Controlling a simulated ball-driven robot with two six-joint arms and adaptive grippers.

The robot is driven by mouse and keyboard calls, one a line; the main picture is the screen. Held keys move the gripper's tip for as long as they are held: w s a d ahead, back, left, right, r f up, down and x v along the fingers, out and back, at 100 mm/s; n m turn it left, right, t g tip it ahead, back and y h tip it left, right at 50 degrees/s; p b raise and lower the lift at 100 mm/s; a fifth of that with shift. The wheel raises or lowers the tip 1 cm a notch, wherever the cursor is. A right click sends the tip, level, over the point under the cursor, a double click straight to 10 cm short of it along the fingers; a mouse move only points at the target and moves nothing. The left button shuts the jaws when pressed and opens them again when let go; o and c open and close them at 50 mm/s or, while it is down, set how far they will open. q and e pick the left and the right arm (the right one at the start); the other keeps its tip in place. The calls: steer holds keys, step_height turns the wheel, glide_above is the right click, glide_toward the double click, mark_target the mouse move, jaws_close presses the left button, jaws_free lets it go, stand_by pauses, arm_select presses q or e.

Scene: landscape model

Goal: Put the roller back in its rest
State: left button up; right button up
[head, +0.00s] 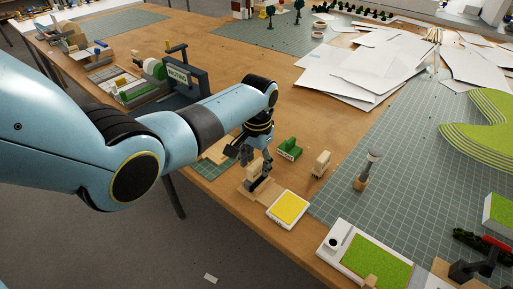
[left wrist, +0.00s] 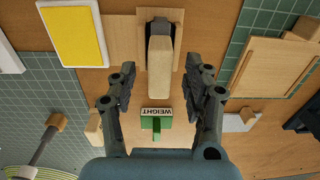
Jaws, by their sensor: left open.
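My left gripper (head: 248,157) is open above the near part of the table. In the left wrist view its fingers (left wrist: 161,66) stand on either side of a pale wooden handle-like block (left wrist: 160,68) with a dark end, with gaps at both sides. This may be the roller; its lower part is partly hidden. The same block (head: 254,170) is over a flat wooden board (head: 268,196), also under it in the wrist view (left wrist: 124,45). The board may be the rest. I cannot tell whether the block is seated in it. My right gripper is not in view.
A green block marked WEIGHT (left wrist: 152,124) and a small wooden block (head: 320,163) stand close by. A yellow pad (head: 289,207) lies beside the board. White sheets (head: 370,65) lie farther back.

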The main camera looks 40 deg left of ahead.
arm_select(q)
step_height(320, 180, up, 11)
steer(key=s+f+b, duration=0.7)
steer(key=s+f, duration=1.6)
steer(key=f, duration=0.3)
steer(key=s+f+b, duration=0.7)
steer(key=s+f, duration=1.6)
steer(key=f, duration=0.3)
steer(key=shift+s+a+n+t+y+b, duration=0.15)
steer(key=shift+s+n+t+y+b, duration=0.15)
steer(key=shift+s+t, duration=0.1)
